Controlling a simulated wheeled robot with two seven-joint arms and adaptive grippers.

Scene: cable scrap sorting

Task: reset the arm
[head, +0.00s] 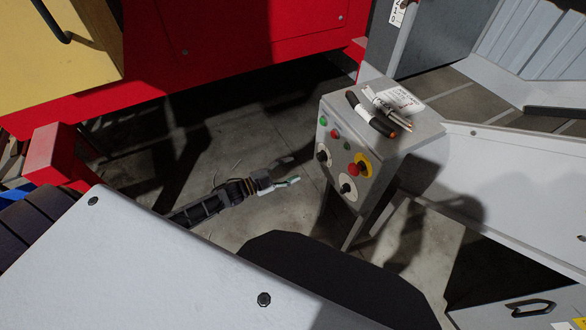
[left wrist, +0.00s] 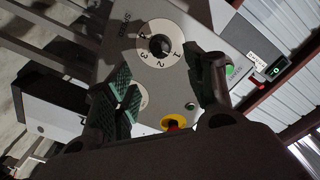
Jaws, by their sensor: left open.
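My left arm reaches in low over the concrete floor, and my left gripper (head: 281,184) is a short way to the left of the grey control box (head: 420,135). In the left wrist view the two green-padded fingers (left wrist: 165,88) are spread apart with nothing between them. Beyond them shows the box's front panel, with a black knob on a numbered white dial (left wrist: 159,45), a yellow-ringed red button (left wrist: 174,122) and a green button (left wrist: 231,70). I cannot tell the exact gap to the panel. My right gripper is not in view.
A black tool with an orange end (head: 370,114) and a paper label (head: 400,99) lie on the box top. A large red machine (head: 240,45) stands behind. Pale sloping panels (head: 510,180) are at the right, and a light panel (head: 150,265) fills the lower left.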

